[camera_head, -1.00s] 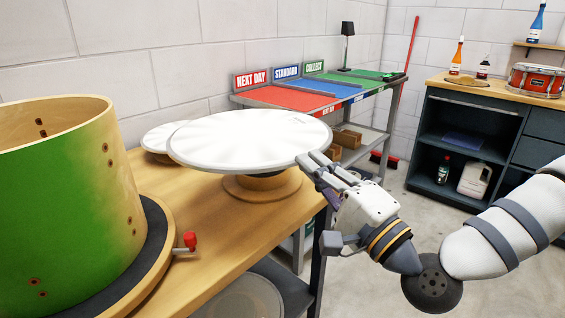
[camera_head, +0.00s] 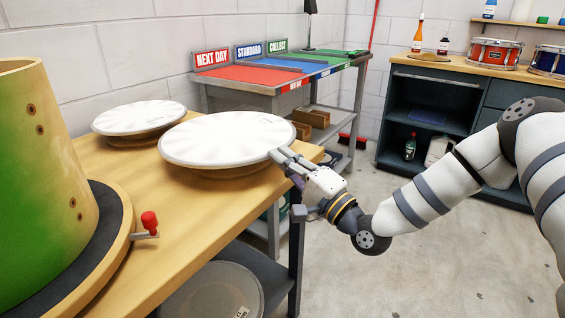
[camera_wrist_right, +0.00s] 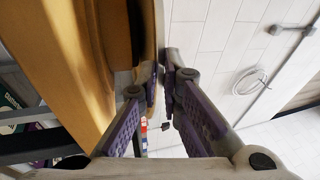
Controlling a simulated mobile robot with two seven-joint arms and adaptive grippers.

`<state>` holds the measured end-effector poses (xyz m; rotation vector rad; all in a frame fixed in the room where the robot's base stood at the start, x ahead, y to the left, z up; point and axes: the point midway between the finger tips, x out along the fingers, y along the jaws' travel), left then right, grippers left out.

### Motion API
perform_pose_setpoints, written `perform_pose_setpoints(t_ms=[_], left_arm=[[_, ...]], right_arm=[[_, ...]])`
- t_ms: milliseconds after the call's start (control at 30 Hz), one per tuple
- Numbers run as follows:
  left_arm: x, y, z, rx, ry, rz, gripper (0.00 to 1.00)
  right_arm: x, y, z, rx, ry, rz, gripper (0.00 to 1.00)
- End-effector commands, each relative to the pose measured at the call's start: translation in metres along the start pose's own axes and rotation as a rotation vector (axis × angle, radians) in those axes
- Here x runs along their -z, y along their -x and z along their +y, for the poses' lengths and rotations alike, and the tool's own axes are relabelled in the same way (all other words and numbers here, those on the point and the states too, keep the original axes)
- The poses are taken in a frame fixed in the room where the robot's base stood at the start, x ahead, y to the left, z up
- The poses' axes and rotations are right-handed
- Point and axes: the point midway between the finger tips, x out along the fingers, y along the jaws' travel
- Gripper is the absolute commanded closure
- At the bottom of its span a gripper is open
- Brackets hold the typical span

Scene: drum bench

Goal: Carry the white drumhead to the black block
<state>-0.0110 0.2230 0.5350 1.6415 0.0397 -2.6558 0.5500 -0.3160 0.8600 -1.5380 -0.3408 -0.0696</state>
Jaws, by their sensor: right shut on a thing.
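The white drumhead (camera_head: 226,138) is a wide, shallow disc near the right edge of the wooden bench. My right gripper (camera_head: 277,157) is shut on its near right rim in the head view. In the right wrist view, the fingertips (camera_wrist_right: 160,78) close around the thin rim, which shows edge-on. The drumhead looks roughly level. A tan round support shows just under it, mostly hidden; I cannot tell whether they touch. I cannot make out a black block. My left gripper is in neither view.
Another white drumhead (camera_head: 138,117) lies behind on the bench (camera_head: 118,165). A green drum shell (camera_head: 35,190) and red-knobbed clamp (camera_head: 149,222) stand at left. A shelf with colored trays (camera_head: 262,78) is behind. Open floor lies right. Another round head (camera_head: 212,292) is on the lower shelf.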

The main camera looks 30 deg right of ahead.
Motion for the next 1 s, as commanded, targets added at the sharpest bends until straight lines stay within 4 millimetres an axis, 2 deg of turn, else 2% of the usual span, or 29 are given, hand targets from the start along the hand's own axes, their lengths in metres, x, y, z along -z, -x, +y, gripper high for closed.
perform_pose_setpoints(t_ms=[167, 200, 267, 533, 600, 667, 1000], left_arm=[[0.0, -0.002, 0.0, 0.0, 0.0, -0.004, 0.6], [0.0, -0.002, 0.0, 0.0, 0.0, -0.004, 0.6], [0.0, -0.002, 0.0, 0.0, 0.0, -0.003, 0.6], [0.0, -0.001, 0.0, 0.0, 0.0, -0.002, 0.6], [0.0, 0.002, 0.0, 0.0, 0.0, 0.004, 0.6], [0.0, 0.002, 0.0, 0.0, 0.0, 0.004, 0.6], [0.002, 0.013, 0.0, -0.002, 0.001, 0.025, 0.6]], right_arm=[[0.0, 0.001, 0.003, 0.001, 0.0, 0.001, 1.0], [0.0, 0.001, 0.003, 0.0, 0.0, 0.001, 0.87], [0.0, 0.001, 0.003, 0.0, 0.0, 0.001, 0.73], [0.0, 0.001, 0.002, 0.001, 0.0, 0.001, 0.73], [0.0, -0.001, -0.004, 0.003, 0.001, 0.0, 0.73], [0.001, 0.01, -0.002, -0.001, -0.001, 0.003, 0.73], [0.001, 0.097, -0.003, -0.001, -0.001, 0.004, 0.73]])
